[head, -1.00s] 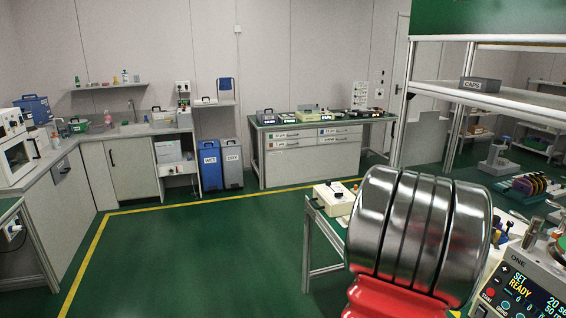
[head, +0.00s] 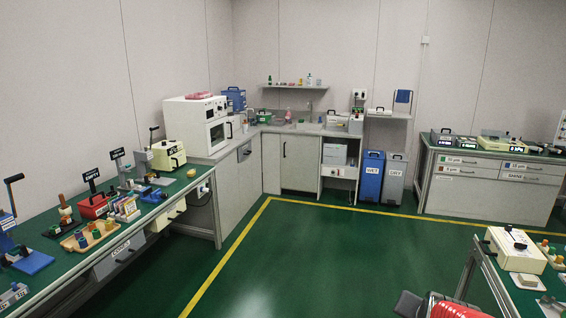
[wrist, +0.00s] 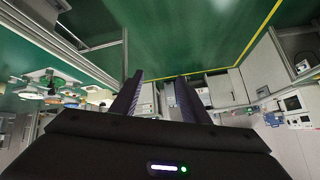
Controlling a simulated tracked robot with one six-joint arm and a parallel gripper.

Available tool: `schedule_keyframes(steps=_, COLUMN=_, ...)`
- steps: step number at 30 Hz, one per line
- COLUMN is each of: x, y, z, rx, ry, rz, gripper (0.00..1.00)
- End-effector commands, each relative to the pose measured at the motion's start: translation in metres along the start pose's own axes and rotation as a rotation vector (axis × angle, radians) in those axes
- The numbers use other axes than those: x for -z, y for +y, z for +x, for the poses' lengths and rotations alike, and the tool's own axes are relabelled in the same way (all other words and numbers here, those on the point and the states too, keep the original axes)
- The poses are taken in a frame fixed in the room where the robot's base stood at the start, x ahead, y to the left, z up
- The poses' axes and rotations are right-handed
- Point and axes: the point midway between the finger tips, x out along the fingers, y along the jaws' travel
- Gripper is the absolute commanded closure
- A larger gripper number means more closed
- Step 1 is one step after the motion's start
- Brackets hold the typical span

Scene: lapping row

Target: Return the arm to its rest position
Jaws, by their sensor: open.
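My gripper (wrist: 157,95) shows in the wrist view as two dark fingers standing apart, with nothing between them. It is open and empty. The wrist picture is upside down, with the green floor at the top and cabinets behind the fingers. In the head view only a small red and dark part of my arm (head: 452,306) shows at the bottom edge, right of the middle. The rest of the arm is out of frame, so its full pose is hidden.
A long bench (head: 205,192) with tools and a blue press (head: 28,258) runs along the left. A table with a cream box (head: 515,250) stands at the right, near my arm. Blue (head: 372,176) and grey bins stand at the back. The green floor (head: 290,262) between is clear.

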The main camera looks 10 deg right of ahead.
Motion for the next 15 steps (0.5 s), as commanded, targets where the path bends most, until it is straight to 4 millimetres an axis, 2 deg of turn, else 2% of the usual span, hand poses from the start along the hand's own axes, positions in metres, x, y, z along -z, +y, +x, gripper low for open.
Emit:
schedule_keyframes(steps=1, x=-0.005, y=-0.019, z=-0.010, rx=0.029, ry=-0.018, rz=-0.045, gripper=0.58)
schedule_keyframes(steps=6, x=-0.031, y=-0.064, z=-0.043, rx=0.103, ry=-0.091, rz=-0.187, gripper=0.58)
schedule_keyframes(steps=9, x=-0.047, y=-0.086, z=-0.065, rx=0.145, ry=-0.130, rz=-0.274, gripper=0.58)
schedule_keyframes(steps=15, x=-0.083, y=-0.118, z=-0.112, rx=0.220, ry=-0.206, rz=-0.447, gripper=0.58)
